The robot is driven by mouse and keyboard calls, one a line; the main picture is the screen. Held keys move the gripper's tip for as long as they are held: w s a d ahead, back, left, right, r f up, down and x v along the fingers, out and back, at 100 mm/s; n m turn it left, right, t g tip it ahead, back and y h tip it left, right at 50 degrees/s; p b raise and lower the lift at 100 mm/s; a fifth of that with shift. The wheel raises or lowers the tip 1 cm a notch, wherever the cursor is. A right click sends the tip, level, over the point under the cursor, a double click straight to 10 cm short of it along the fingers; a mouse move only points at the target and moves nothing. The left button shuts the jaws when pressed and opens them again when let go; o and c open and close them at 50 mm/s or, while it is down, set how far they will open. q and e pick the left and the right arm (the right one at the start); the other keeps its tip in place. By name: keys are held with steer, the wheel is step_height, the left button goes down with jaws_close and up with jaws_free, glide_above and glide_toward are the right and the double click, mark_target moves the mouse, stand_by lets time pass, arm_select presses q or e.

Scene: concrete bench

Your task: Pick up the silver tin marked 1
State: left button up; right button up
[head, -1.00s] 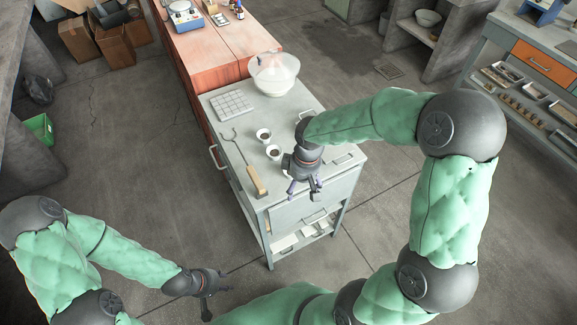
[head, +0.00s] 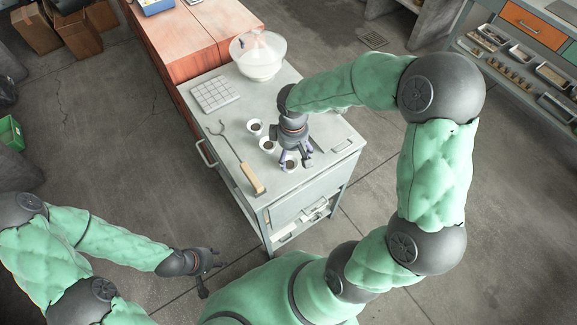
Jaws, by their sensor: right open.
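Three small, light-coloured round tins with dark contents stand in a row on the grey cabinet top (head: 318,100): a rear tin (head: 255,128), a middle tin (head: 267,145) and a front tin (head: 290,166). No number is readable on any of them, so I cannot tell which is marked 1. My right gripper (head: 297,159) is open, pointing down with its fingers by the front tin and partly covering it. I cannot tell whether they touch. My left gripper (head: 211,279) is open and empty, low over the floor, away from the cabinet.
A long tool with a wooden handle (head: 252,178) lies left of the tins. A reddish wooden bench (head: 190,45) adjoins behind. The front right of the top is mostly clear.

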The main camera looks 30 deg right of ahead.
mark_target(290, 165)
steer(key=shift+s+a+f, duration=0.1)
steer(key=shift+a+f, duration=0.05)
steer(key=shift+f, duration=0.45)
steer(key=f, duration=0.1)
steer(key=f+b, duration=0.2)
steer(key=f, duration=0.1)
steer(key=shift+a, duration=0.25)
steer(key=c, duration=1.2)
